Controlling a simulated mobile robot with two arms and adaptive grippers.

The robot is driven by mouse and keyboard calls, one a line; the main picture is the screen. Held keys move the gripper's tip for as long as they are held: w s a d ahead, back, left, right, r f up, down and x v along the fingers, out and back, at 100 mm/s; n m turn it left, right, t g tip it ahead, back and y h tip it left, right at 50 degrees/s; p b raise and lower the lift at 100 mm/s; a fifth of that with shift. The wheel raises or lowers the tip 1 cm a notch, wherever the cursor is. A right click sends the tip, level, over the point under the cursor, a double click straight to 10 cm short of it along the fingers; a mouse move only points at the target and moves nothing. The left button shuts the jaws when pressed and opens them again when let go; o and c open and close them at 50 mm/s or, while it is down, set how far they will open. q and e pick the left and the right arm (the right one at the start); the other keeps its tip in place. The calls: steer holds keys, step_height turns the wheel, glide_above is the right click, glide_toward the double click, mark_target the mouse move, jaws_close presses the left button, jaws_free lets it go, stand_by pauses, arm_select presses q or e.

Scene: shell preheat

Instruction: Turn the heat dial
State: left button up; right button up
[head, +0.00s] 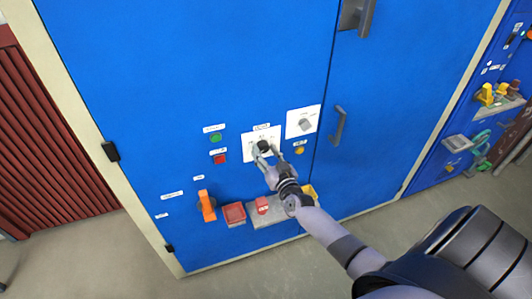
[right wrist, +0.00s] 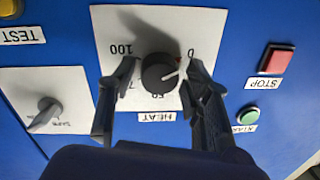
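The heat dial (head: 264,145) is a round black knob on a white plate on the blue cabinet door. My right gripper (head: 265,151) is at the dial. In the right wrist view the gripper (right wrist: 163,72) is open, one finger on each side of the knob. Small gaps seem to show between fingers and knob; contact is hard to tell. My left gripper is not in view.
Another plate with a grey knob (head: 305,124) is up and right of the dial. A green button (head: 215,137) and a red stop button (head: 219,159) are left. An orange handle (head: 206,206) and a red tray (head: 234,213) stick out below. A door handle (head: 338,126) is right.

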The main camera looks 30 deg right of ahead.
steer(key=c, duration=0.9)
steer(key=shift+o, duration=0.2)
steer(key=shift+m, duration=0.3)
steer(key=m+b, duration=0.2)
steer(key=m, duration=0.2)
steer(key=shift+a+f+m, duration=0.1)
steer(key=shift+m, duration=0.3)
steer(key=m+b, duration=0.2)
steer(key=m, duration=0.1)
steer(key=shift+m, duration=0.3)
steer(key=shift+a+m+h+b, duration=0.1)
steer(key=shift+m+h+b, duration=0.25)
steer(key=shift+m, duration=1.15)
